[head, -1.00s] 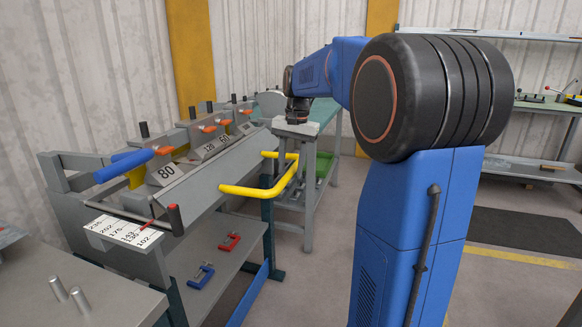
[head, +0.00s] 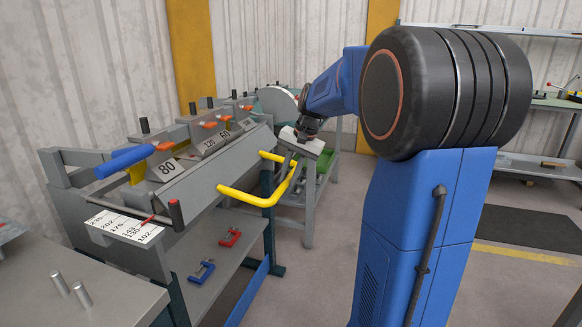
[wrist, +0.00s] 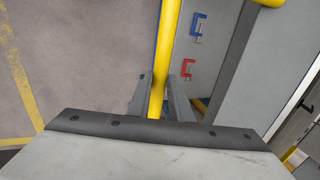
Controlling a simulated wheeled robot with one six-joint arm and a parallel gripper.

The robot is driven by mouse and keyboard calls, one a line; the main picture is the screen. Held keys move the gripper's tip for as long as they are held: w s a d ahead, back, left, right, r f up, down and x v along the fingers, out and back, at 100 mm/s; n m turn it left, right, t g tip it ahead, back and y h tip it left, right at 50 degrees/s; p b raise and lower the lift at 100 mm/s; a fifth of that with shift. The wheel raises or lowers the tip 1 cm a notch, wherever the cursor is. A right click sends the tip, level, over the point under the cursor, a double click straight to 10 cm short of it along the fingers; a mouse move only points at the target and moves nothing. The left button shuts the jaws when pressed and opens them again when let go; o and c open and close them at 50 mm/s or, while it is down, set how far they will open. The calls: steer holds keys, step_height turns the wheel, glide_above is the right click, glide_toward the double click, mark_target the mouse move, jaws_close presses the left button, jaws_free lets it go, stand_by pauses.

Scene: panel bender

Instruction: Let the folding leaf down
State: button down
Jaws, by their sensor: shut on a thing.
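The folding leaf (head: 215,172) is the long grey plate along the front of the bender, and it slopes. A yellow U-shaped handle (head: 245,195) sticks out from its front. My gripper (head: 289,173) is at the handle's far right part, tilted, with its pale palm above the bar. In the wrist view my gripper (wrist: 160,100) has one grey finger on each side of the yellow handle (wrist: 168,40) and is shut on it. The palm hides part of the bar in the wrist view.
Red (head: 230,237) and blue (head: 202,271) clamps lie on the shelf below the leaf. A blue-gripped lever (head: 125,163) and number blocks sit on top. A grey table (head: 95,303) stands front left.

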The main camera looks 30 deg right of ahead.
steer(key=w+a+f+t+y, duration=0.1)
steer(key=w+a+f, duration=0.1)
steer(key=f, duration=0.4)
steer(key=w+a+f+t+y, duration=0.1)
steer(key=w+a+f+t, duration=0.1)
steer(key=f, duration=0.5)
steer(key=shift+w+a+f+t+y, duration=0.3)
steer(key=shift+w+a, duration=0.5)
steer(key=shift+w, duration=0.6)
steer(key=c, duration=1.6)
jaws_free()
steer(key=shift+w+d, duration=0.1)
steer(key=shift+r, duration=0.15)
steer(key=shift+r, duration=0.1)
steer(key=v, duration=1.7)
steer(key=shift+d, duration=0.2)
